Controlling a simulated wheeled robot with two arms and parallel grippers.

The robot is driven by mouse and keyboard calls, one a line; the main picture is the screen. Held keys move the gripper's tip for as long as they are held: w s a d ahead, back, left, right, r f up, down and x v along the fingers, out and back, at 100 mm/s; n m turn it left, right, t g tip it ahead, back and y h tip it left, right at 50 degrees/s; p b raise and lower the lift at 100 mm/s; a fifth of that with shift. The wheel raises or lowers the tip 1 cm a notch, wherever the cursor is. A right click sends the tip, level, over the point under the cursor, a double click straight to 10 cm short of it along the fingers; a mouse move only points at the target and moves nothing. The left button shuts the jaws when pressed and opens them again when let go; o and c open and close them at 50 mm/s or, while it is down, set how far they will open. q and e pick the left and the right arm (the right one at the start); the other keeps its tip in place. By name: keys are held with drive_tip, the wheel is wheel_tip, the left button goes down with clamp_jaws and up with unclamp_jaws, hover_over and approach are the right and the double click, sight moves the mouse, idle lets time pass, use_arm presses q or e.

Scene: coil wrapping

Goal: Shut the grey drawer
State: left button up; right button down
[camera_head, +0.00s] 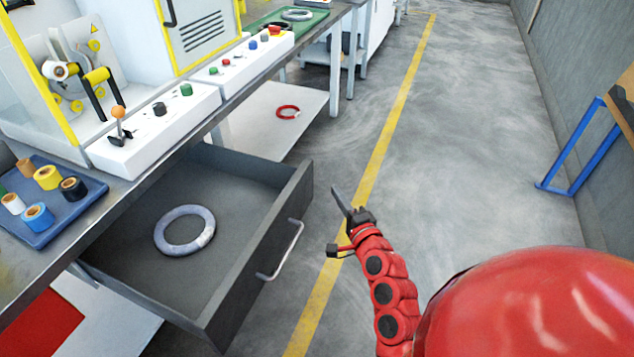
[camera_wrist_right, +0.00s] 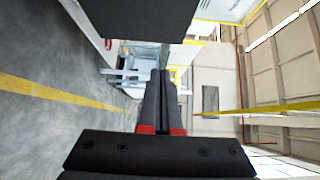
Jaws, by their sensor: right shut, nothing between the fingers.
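The grey drawer (camera_head: 249,257) stands pulled out from under the workbench in the head view, with a silver handle (camera_head: 284,251) on its front. A pale grey ring-shaped coil (camera_head: 185,231) lies inside it. My right gripper (camera_head: 338,197) is shut and empty, to the right of the drawer front and apart from it. In the right wrist view its two fingers (camera_wrist_right: 160,95) are together. My left gripper is not in view.
The workbench bears a blue tray (camera_head: 68,232) with several tape rolls, and control boxes (camera_head: 157,128) with knobs. A red coil (camera_head: 288,112) lies on a low shelf (camera_head: 262,133). A blue-legged stand (camera_head: 572,150) is at the right. The floor between is clear.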

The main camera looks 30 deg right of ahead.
sight(312, 173)
drive_tip(key=w, duration=0.2)
drive_tip(key=w+a, duration=0.1)
drive_tip(key=w, duration=0.1)
drive_tip(key=w+a, duration=0.1)
drive_tip(key=w, duration=0.1)
drive_tip(key=shift+w, duration=0.25)
